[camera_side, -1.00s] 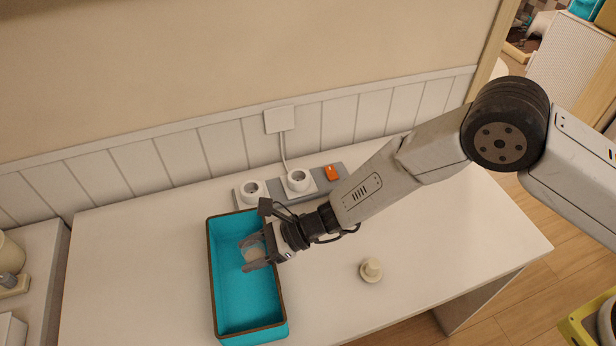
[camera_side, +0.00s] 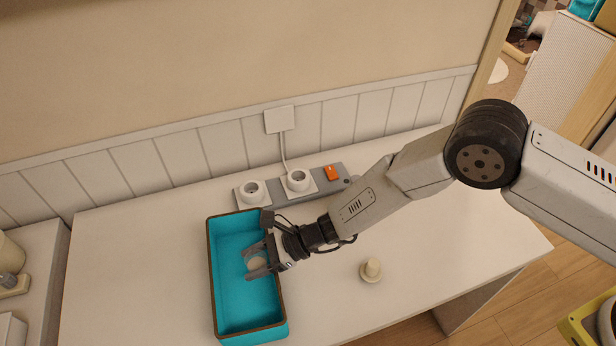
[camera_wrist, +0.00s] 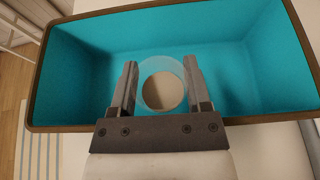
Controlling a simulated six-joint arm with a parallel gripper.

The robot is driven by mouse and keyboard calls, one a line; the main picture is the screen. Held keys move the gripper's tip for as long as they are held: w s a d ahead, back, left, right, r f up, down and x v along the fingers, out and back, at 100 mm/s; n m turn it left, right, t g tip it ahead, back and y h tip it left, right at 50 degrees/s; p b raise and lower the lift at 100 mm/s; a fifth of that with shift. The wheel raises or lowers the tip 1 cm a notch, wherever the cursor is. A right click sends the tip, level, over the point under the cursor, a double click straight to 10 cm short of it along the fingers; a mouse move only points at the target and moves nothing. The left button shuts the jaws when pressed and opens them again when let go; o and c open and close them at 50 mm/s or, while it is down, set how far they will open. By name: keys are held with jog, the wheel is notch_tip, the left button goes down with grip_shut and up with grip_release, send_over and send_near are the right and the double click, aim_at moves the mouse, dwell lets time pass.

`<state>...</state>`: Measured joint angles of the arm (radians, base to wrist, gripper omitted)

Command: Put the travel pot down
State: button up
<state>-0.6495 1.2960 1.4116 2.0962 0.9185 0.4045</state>
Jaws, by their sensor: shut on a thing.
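The travel pot (camera_side: 257,264) is a small, round, clear pot with a pale beige inside. It also shows in the wrist view (camera_wrist: 163,88), between the two fingers. My gripper (camera_side: 259,260) is shut on the pot, with one dark finger on each side. The drawer (camera_wrist: 95,60) has a brown rim. I cannot tell whether the pot touches the drawer floor. No other thing shows inside the drawer.
A cream knobbed object (camera_side: 371,270) stands on the white tabletop (camera_side: 140,270), right of the drawer. A grey power strip (camera_side: 315,178) with sockets and an orange switch (camera_side: 332,173) lies behind. The table is clear left of the drawer.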

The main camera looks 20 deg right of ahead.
jog(key=shift+f, duration=0.25)
jog(key=o, duration=1.3)
jog(key=shift+r, duration=0.7)
jog(key=v, duration=1.2)
jog(key=shift+f, duration=0.1)
jog(key=shift+d, duration=0.1)
